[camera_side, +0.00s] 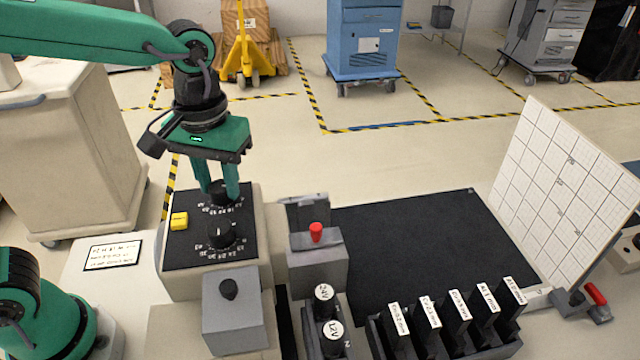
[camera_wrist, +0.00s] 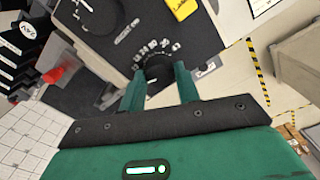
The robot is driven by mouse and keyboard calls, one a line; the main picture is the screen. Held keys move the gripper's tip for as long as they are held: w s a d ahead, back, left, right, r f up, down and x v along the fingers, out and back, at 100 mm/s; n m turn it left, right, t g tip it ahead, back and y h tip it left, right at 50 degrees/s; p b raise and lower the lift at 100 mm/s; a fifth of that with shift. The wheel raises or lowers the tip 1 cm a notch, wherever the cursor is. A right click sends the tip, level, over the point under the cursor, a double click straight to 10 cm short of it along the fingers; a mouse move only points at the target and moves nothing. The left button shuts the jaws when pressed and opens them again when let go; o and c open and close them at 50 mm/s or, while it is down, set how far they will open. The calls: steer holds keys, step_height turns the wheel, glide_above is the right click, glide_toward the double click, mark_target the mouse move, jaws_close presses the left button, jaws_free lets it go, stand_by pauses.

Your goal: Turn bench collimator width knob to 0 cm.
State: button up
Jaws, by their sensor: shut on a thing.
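The black control panel (camera_side: 185,245) of the bench collimator box carries two black dial knobs with white scale marks. My gripper (camera_side: 217,188) points down over the far knob (camera_side: 218,193), its green fingers on either side of it. In the wrist view, my gripper (camera_wrist: 160,88) is shut on this far knob (camera_wrist: 157,65), with white scale numbers fanned out beyond it. The near knob (camera_side: 221,234) stands free, its white pointer line showing. It is partly seen in the wrist view (camera_wrist: 95,14). I cannot read which knob is labelled width, nor the exact setting.
A yellow block (camera_side: 179,221) sits on the panel's left edge. A grey box with a black knob (camera_side: 230,312) stands in front. A red-topped grey box (camera_side: 316,262) stands to the right, beside a black mat (camera_side: 420,245) and a rack of labelled black plates (camera_side: 450,330).

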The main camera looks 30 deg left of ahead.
mark_target(218, 185)
steer(key=shift+w+r, duration=0.1)
stand_by(0.4)
steer(key=o, duration=1)
steer(key=shift+r, duration=3.9)
steer(key=shift+a, duration=0.1)
